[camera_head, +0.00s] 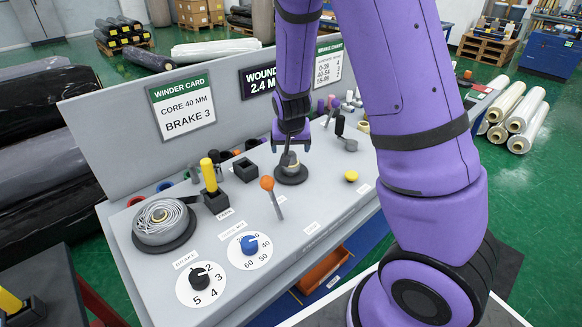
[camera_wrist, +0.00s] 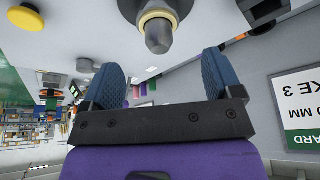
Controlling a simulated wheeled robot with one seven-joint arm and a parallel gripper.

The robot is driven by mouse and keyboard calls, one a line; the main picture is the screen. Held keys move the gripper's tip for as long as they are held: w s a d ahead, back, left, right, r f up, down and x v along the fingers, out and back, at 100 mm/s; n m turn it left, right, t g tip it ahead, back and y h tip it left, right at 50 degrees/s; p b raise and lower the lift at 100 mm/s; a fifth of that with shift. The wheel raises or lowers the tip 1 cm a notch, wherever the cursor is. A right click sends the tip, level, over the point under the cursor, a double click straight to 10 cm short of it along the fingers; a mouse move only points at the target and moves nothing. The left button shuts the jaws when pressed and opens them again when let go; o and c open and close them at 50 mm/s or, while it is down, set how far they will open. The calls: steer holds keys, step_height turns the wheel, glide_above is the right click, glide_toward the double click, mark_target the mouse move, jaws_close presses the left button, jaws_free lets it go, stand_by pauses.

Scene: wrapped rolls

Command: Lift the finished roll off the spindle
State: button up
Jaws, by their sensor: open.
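The spindle (camera_head: 290,160) stands upright on a dark round base at the middle of the grey bench. My gripper (camera_head: 290,149) is above the spindle, pointing down. Its two blue fingers (camera_wrist: 160,72) are spread apart with nothing between them. The spindle tip is close to the fingertips; contact cannot be told.
A wide grey roll (camera_head: 160,219) lies on a dark disc at left. An orange-knobbed lever (camera_head: 268,184) stands close in front of the spindle, a yellow-handled tool (camera_head: 210,178) in a block to the left. Blue (camera_head: 250,244) and black dials are in front. A panel (camera_head: 185,103) rises behind.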

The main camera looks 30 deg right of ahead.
mark_target(291, 162)
steer(key=shift+x, duration=4.85)
steer(key=shift+d, duration=0.1)
steer(key=c, duration=1)
